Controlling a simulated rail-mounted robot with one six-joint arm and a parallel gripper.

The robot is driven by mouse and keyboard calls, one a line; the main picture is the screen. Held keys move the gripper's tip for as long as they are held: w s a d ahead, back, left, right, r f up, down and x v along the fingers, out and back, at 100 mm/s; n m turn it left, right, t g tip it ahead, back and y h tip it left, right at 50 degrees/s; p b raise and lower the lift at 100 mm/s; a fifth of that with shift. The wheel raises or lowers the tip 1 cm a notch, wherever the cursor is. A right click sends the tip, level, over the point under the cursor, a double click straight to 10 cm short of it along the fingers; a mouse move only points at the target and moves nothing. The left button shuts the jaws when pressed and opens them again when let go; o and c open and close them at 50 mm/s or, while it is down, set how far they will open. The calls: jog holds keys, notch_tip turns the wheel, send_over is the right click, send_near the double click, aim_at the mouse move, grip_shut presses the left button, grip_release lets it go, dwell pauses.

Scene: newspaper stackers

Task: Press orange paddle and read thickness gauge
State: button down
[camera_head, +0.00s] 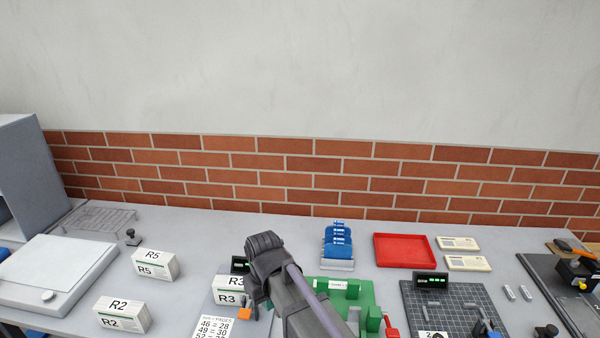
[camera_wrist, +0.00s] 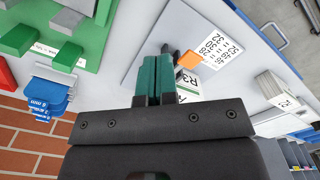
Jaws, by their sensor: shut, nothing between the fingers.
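The orange paddle (camera_head: 245,313) sits beside a printed page chart (camera_head: 214,328) at the bottom of the head view. It also shows in the wrist view (camera_wrist: 190,60), near a small black part. A dark display (camera_head: 239,264) behind the R3 bundle (camera_head: 228,298) looks like the gauge readout; my arm partly covers it and I cannot read it. My gripper (camera_wrist: 153,70) shows teal fingers, shut and empty. In the wrist view its tips are left of the paddle, apparently apart from it; their height is unclear. In the head view my arm mostly hides the fingers.
A green fixture (camera_head: 366,294) stands right of my arm, with a blue rack (camera_head: 337,246) behind it. A red tray (camera_head: 405,250) and a gridded board (camera_head: 470,295) with a lit display (camera_head: 431,281) lie farther right. Paper bundles R5 (camera_head: 155,264) and R2 (camera_head: 122,315) stand left.

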jog(key=s+d+f+m+b, duration=0.1)
jog(key=s+d+m, duration=0.1)
jog(key=d, duration=0.7)
jog(key=s+d+f+m+b, duration=0.1)
jog(key=s+d+m, duration=0.1)
jog(key=d, duration=0.8)
jog(key=s+d+f+m+b, duration=0.1)
jog(key=s+d+m, duration=0.2)
jog(key=d, duration=0.6)
jog(key=shift+d+f+m, duration=0.25)
jog(key=shift+m, duration=0.15)
jog(key=shift+w, duration=0.1)
jog(key=w+a+r+n+p, duration=0.3)
jog(key=a+n, duration=0.2)
jog(key=a, duration=0.7)
jog(key=w+a+r+n+p, duration=0.4)
jog(key=a+n, duration=0.2)
jog(key=a, duration=0.6)
jog(key=w+a+r+n+p, duration=0.3)
jog(key=a+n, duration=0.3)
jog(key=a, duration=0.6)
jog(key=shift+w+r+g, duration=0.15)
jog(key=shift+w+g, duration=0.15)
jog(key=shift+g, duration=0.1)
